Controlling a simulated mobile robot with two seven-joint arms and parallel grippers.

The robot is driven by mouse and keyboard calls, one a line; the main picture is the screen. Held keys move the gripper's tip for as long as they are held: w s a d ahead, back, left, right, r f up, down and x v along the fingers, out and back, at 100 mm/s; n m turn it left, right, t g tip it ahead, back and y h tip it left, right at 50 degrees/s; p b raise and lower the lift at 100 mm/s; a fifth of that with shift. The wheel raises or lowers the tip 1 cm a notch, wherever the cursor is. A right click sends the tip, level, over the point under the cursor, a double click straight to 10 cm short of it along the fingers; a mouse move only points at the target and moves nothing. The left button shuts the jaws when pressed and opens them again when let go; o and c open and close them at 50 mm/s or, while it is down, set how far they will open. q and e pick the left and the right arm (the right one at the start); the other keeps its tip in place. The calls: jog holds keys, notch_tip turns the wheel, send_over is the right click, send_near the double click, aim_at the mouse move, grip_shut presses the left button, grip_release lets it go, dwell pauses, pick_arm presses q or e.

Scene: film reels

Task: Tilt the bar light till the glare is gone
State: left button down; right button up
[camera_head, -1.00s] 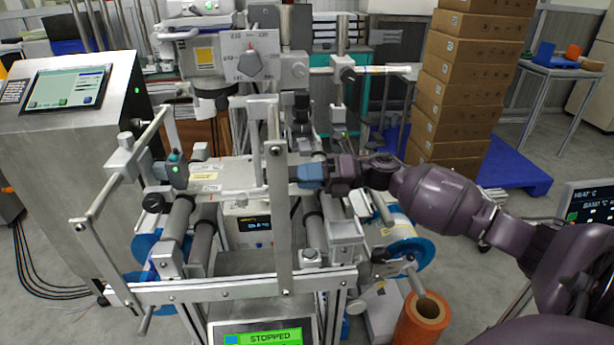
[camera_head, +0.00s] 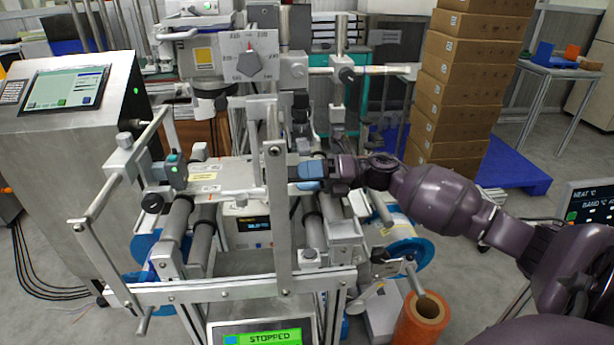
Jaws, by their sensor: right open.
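A flat silver bar (camera_head: 235,174) with labels lies across the middle of the machine; I take it for the bar light but cannot be sure. A grey unit with a green lamp (camera_head: 176,170) stands at its left end. My right gripper (camera_head: 309,178) comes in from the right at the bar's right end. Its blue fingertips are apart, one above the other, with a gap between them. An upright post partly hides the bar near the fingertips, so contact is unclear. I cannot make out any glare. My left gripper is out of view.
The upright post (camera_head: 278,220) and front rail (camera_head: 220,291) stand close before the gripper. A dial (camera_head: 250,62) sits above the bar. A screen reading STOPPED (camera_head: 262,336) is at the bottom. An orange roll (camera_head: 421,318) stands lower right; stacked cartons (camera_head: 462,95) rise behind my arm.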

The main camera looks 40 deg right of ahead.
jog(key=v, duration=1)
jog(key=shift+s+d+p, duration=0.2)
jog(key=shift+d+p, duration=0.1)
jog(key=shift+d, duration=0.05)
